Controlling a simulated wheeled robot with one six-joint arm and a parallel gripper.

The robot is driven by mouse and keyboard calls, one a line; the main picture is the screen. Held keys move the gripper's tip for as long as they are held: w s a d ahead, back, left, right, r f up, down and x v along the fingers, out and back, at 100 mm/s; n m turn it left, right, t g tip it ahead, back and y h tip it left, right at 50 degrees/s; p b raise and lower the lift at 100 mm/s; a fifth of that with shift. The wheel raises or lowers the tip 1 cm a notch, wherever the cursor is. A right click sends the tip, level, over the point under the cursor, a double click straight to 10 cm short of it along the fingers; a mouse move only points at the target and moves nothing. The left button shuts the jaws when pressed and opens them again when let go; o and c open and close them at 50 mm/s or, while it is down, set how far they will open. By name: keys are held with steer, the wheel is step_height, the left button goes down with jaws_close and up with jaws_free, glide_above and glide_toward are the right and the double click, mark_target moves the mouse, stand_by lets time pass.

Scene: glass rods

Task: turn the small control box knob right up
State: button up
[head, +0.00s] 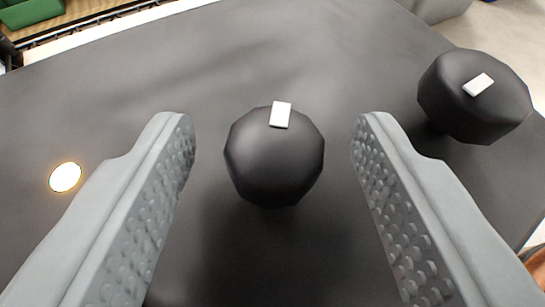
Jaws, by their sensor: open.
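A black, many-sided knob (274,165) stands on the dark panel of the control box (110,100), near the middle of the head view. Its white mark (281,115) sits at its top edge, a little right of centre. My gripper (275,135) is open, with one grey, dimpled finger on each side of this knob. Gaps show between the knob and both fingers. A second black knob (475,100) with a white mark (478,84) stands at the upper right, outside the right finger. I cannot tell which knob is the small one.
A round glowing light (65,177) is on the panel left of my left finger. A green object (30,12) lies beyond the panel at the upper left. The panel's right edge runs close behind the second knob. An orange-brown object shows at the lower right edge.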

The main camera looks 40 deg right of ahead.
steer(key=v, duration=1.7)
steer(key=shift+w+r, duration=0.1)
steer(key=shift+w, duration=0.05)
